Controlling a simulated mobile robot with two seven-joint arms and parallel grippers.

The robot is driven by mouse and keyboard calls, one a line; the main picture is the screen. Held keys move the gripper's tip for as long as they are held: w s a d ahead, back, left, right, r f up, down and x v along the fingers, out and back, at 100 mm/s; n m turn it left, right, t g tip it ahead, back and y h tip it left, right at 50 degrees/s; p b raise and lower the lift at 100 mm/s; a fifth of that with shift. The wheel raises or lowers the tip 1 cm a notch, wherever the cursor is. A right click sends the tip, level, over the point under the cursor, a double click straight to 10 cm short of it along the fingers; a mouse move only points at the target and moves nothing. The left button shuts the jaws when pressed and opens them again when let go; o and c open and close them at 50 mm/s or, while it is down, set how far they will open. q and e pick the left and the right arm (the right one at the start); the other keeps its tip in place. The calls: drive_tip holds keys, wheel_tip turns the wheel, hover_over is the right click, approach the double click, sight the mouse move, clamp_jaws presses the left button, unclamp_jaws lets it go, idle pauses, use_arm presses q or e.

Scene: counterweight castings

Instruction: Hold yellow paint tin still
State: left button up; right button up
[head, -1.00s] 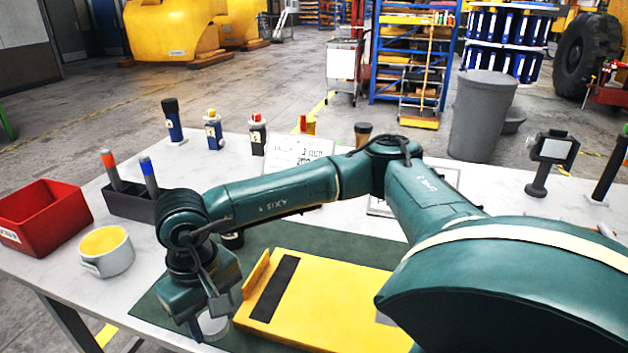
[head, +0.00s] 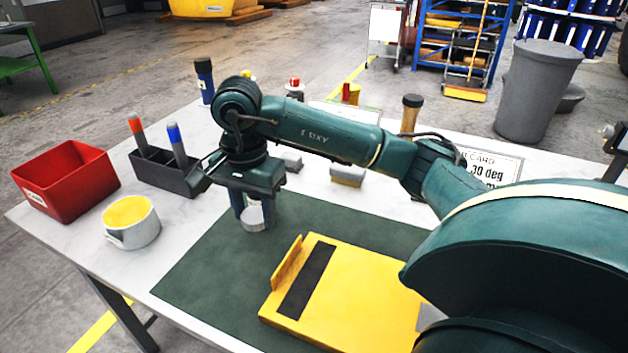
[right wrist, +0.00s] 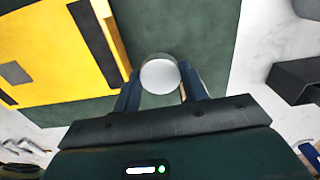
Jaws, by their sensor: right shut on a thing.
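The yellow paint tin (head: 129,222) is a short white cup with a handle and yellow paint at its top. It stands upright on the left of the white table, apart from my grippers. My right gripper (head: 254,214) is shut on a small pale, silvery cylinder (head: 257,223) over the far left part of the green mat. In the right wrist view the cylinder's round pale top (right wrist: 160,75) shows between the two blue fingers. I cannot tell whether the cylinder touches the mat. My left gripper is not in view.
A red bin (head: 68,180) and a dark holder with two markers (head: 165,168) stand near the tin. A yellow fixture (head: 350,300) with a black strip lies on the green mat (head: 215,270). The mat's left part is clear. Bottles and a card (head: 487,168) stand behind.

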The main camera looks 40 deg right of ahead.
sight(262, 259)
wheel_tip(262, 259, down, 10)
drive_tip(key=shift+r+p, duration=0.1)
drive_tip(key=shift+p, duration=0.25)
drive_tip(key=shift+f, duration=0.3)
drive_tip(key=o, duration=1.1)
drive_tip(key=shift+r, duration=0.1)
drive_tip(key=shift+r, duration=0.25)
wheel_tip(262, 259, up, 11)
drive_tip(key=shift+f+b, duration=0.2)
drive_tip(key=shift+b, duration=0.25)
drive_tip(key=shift+r, duration=0.65)
